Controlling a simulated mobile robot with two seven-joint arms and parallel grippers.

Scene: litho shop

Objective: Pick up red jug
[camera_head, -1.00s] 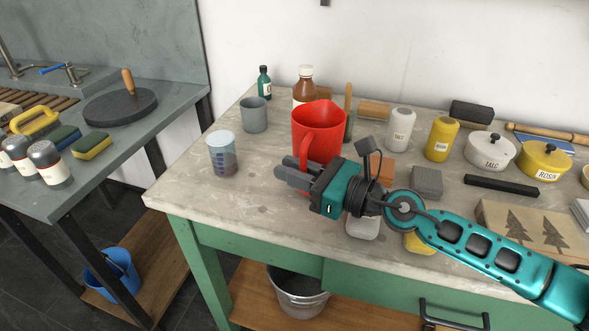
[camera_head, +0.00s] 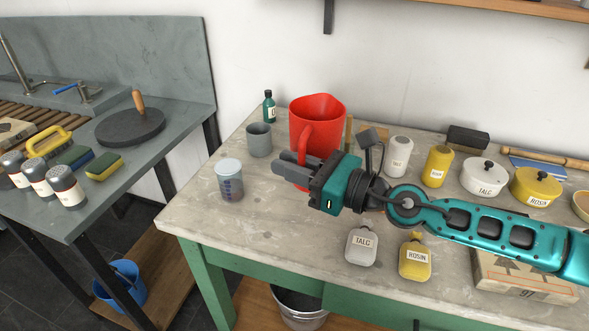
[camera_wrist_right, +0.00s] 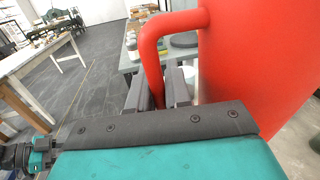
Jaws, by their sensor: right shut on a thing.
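My right gripper (camera_head: 291,170) is shut on the jug's handle. In the right wrist view, the red handle (camera_wrist_right: 152,58) runs down between the grey fingers (camera_wrist_right: 162,88), and the jug's body (camera_wrist_right: 262,60) fills the right side. The jug's lower part is partly hidden by my gripper in the head view. My left gripper is not in view.
A grey cup (camera_head: 259,140) and a clear measuring beaker (camera_head: 229,180) stand left of the jug. Talc (camera_head: 361,246) and rosin (camera_head: 415,257) bottles stand at the front. Pots (camera_head: 484,177) and a dark block (camera_head: 468,137) are at right. The table's front left is clear.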

